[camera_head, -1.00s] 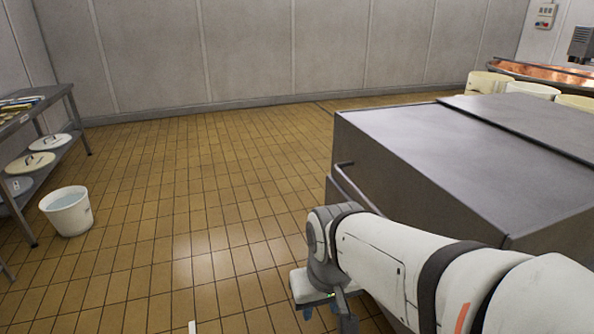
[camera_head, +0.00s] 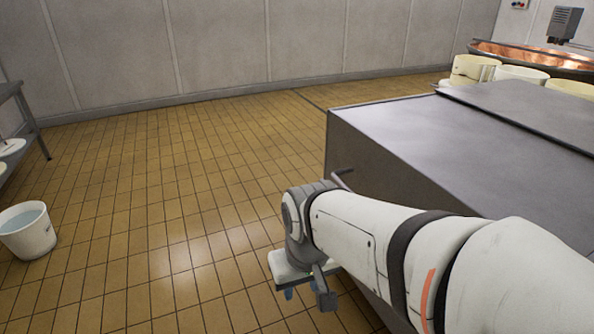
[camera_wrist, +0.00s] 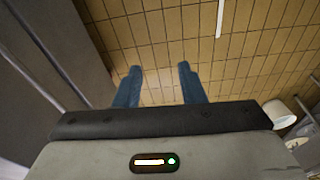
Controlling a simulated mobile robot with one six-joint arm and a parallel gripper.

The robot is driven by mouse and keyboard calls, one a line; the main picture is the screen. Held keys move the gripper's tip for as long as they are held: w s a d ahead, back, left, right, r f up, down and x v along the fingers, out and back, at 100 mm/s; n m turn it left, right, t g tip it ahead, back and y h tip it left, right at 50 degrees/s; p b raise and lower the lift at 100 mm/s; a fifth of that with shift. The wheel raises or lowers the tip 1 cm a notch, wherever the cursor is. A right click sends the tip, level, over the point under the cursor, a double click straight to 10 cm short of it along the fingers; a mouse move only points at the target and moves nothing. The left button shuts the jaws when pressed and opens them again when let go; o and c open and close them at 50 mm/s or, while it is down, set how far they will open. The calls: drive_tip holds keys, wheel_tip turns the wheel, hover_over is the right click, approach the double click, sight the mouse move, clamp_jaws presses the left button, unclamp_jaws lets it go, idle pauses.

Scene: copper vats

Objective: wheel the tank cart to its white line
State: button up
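The tank cart (camera_head: 420,135) is a large grey metal box with a flat lid at the right of the head view. Its bar handle (camera_head: 342,178) sticks out from the near left side, partly hidden behind my arm. My gripper (camera_head: 305,295) hangs low over the floor, left of the cart and apart from the handle. In the wrist view my gripper (camera_wrist: 160,85) has its two blue fingers apart with only floor tiles between them. A grey metal side of the cart (camera_wrist: 35,60) fills the left there. A white line (camera_wrist: 220,18) lies on the tiles at the top.
A white bucket (camera_head: 27,230) stands on the floor at the left, near a metal table (camera_head: 30,115). Pale tubs (camera_head: 522,74) and a copper vat (camera_head: 530,55) stand behind the cart. The tiled floor (camera_head: 180,170) between bucket and cart is clear.

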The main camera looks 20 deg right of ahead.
drive_tip(key=shift+o, duration=0.7)
drive_tip(key=w+d+f+n+g+h+p, duration=0.3)
drive_tip(key=w+d+n+g+h, duration=0.3)
drive_tip(key=w+d+n, duration=1)
drive_tip(key=w+d+f+n+g+h+p, duration=0.1)
drive_tip(key=w+d+f+n+h+p, duration=0.2)
drive_tip(key=w+d+f+n+h, duration=0.95)
drive_tip(key=d+f+n+y, duration=0.1)
drive_tip(key=d, duration=0.1)
drive_tip(key=s+d+f+n+y, duration=0.1)
drive_tip(key=d+n, duration=0.1)
drive_tip(key=d, duration=0.1)
drive_tip(key=d+f+n+y, duration=0.1)
drive_tip(key=d, duration=0.1)
drive_tip(key=shift+s+d+n, duration=0.2)
drive_tip(key=shift+n, duration=0.15)
drive_tip(key=shift+c, duration=0.2)
